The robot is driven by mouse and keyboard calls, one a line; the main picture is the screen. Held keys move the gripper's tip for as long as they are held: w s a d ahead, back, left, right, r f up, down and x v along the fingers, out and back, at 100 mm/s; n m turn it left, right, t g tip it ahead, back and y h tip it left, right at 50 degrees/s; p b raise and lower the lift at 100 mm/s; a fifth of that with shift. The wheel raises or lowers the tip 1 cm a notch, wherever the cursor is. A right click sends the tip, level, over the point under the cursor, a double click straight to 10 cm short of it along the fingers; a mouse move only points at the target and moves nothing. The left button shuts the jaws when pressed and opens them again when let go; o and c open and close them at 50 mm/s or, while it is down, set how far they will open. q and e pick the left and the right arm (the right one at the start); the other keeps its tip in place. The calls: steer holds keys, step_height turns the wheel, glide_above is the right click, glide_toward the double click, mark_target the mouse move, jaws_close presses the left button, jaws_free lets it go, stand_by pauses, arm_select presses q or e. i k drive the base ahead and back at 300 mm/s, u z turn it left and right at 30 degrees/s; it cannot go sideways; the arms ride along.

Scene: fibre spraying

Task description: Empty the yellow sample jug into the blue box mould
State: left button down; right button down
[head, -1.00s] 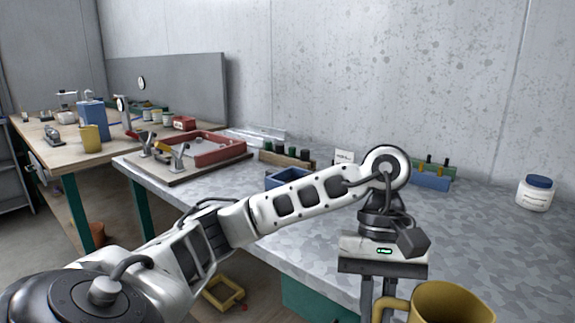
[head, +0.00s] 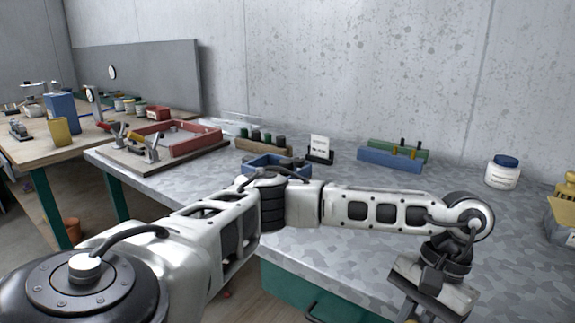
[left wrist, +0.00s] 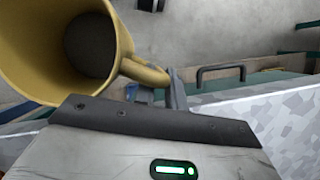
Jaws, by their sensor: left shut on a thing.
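The yellow sample jug (left wrist: 120,70) fills the upper left of the left wrist view, its mouth facing the camera. Something dark grey-brown shows deep inside it; I cannot tell if that is contents or the bottom. My left gripper (left wrist: 175,90) is shut on the jug's handle. In the head view this gripper (head: 408,308) is at the bottom edge, in front of the bench, and the jug is almost wholly out of frame. The blue box mould (head: 262,161) sits on the grey bench, partly hidden behind my left arm. My right gripper is not in view.
On the bench (head: 340,245) stand a red frame on a board (head: 190,142), a rack of dark bottles (head: 262,143), a small sign (head: 319,148), blue and green blocks (head: 390,159) and a white jar (head: 502,173). The bench's right middle is clear.

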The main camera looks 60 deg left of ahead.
mark_target(249, 164)
steer(key=z, duration=2.15)
steer(key=k, duration=2)
steer(key=u, duration=1.65)
